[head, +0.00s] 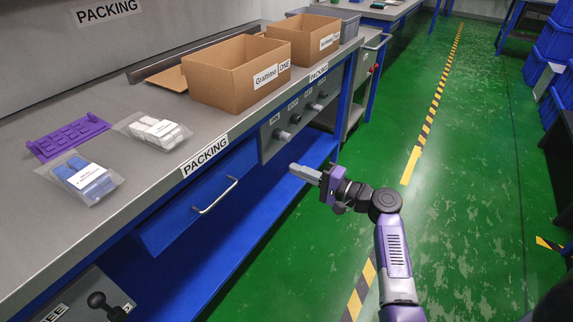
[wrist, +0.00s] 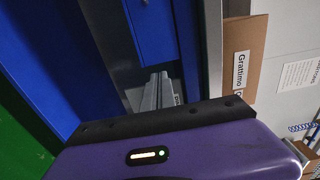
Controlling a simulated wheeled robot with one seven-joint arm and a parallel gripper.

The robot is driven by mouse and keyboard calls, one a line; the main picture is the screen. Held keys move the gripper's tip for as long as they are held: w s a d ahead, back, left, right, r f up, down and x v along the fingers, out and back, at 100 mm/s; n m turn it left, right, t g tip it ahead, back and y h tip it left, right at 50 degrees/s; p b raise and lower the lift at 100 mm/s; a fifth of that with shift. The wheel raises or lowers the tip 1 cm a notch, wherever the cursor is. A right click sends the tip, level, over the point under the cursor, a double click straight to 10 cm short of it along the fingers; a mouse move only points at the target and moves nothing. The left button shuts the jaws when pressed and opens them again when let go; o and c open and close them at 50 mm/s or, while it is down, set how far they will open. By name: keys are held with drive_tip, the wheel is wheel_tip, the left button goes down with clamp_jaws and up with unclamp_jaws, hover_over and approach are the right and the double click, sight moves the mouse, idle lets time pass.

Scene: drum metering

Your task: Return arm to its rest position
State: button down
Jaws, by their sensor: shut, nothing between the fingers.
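My gripper (head: 293,169) is in the head view at the end of my purple and black arm, over the green floor at the bench's front edge. Its grey fingers are closed together and empty, pointing left toward the bench. In the wrist view the fingers (wrist: 155,92) show beyond the purple housing, against the blue bench front. In the head view the control panel (head: 275,146) with several dark knobs lies just behind the fingertips. I cannot tell whether they touch anything; a gap seems to show.
The blue drawer (head: 190,206) with a metal handle is left of my gripper. Two cardboard boxes (head: 229,81) (head: 299,40), a purple rack (head: 66,135) and bagged parts (head: 153,131) (head: 86,178) are on the grey bench. The green floor (head: 470,180) is clear to the right.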

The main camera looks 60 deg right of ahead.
drive_tip(key=shift+s, duration=0.8)
drive_tip(key=s+d+f+g+h, duration=0.2)
drive_tip(key=d+h, duration=0.3)
drive_tip(key=s+a+f+n+g+h, duration=0.2)
drive_tip(key=s+a+n+h, duration=0.15)
drive_tip(key=s+a, duration=0.2)
drive_tip(key=s+a+r+n+y, duration=0.25)
drive_tip(key=s+a+n, duration=0.3)
drive_tip(key=a, duration=0.55)
drive_tip(key=s+a+r+n+y, duration=0.2)
drive_tip(key=s+a+n+y, duration=0.15)
drive_tip(key=s+a, duration=0.55)
drive_tip(key=s+a+r+n+y, duration=0.25)
drive_tip(key=s+a+n, duration=0.25)
drive_tip(key=a, duration=0.8)
wheel_tip(320, 180, up, 16)
drive_tip(key=p, duration=1.5)
drive_tip(key=shift+w+d+t+h+p, duration=0.25)
drive_tip(key=shift+d+t+h+p, duration=0.05)
drive_tip(key=shift+d+t+p, duration=0.1)
